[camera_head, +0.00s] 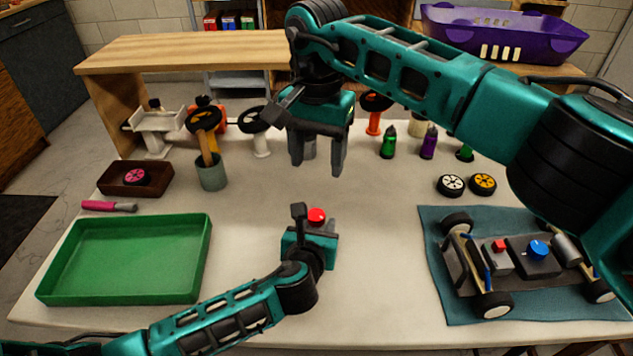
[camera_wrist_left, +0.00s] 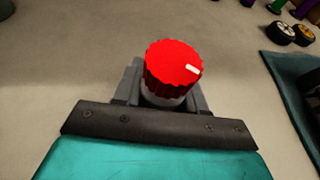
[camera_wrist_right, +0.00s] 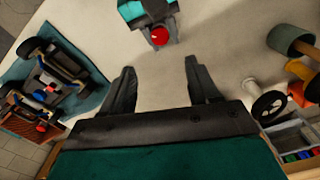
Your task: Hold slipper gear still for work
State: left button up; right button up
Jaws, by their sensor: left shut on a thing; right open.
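The slipper gear is a red, ridged round piece (camera_head: 317,215) with a white mark on top, near the middle of the table. In the left wrist view the red gear (camera_wrist_left: 172,65) sits upright between the fingers of my left gripper (camera_wrist_left: 165,92), which is shut on it or on the grey part under it. My right gripper (camera_head: 317,168) is open and empty above the table, beyond the gear in the head view. In the right wrist view its spread fingers (camera_wrist_right: 160,72) face the table, with the red gear (camera_wrist_right: 159,36) ahead of them.
A green tray (camera_head: 205,262) lies at left, with a pink-handled tool (camera_head: 108,206) and brown box (camera_head: 112,190) behind it. An RC car chassis (camera_head: 540,262) rests on a blue mat (camera_head: 433,217) at right. Wheels, bottles and a cup (camera_head: 212,178) stand along the back.

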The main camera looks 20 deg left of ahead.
aim_at(318, 213)
notch_tip(318, 213, down, 12)
jog(key=shift+f, duration=0.1)
jog(key=shift+w, duration=0.1)
dwell(0.4)
jog(key=c, duration=1.1)
jog(key=shift+o, duration=0.2)
jog(key=shift+m, duration=1.6)
jog(key=o, duration=1.1)
jog(key=shift+c, duration=0.2)
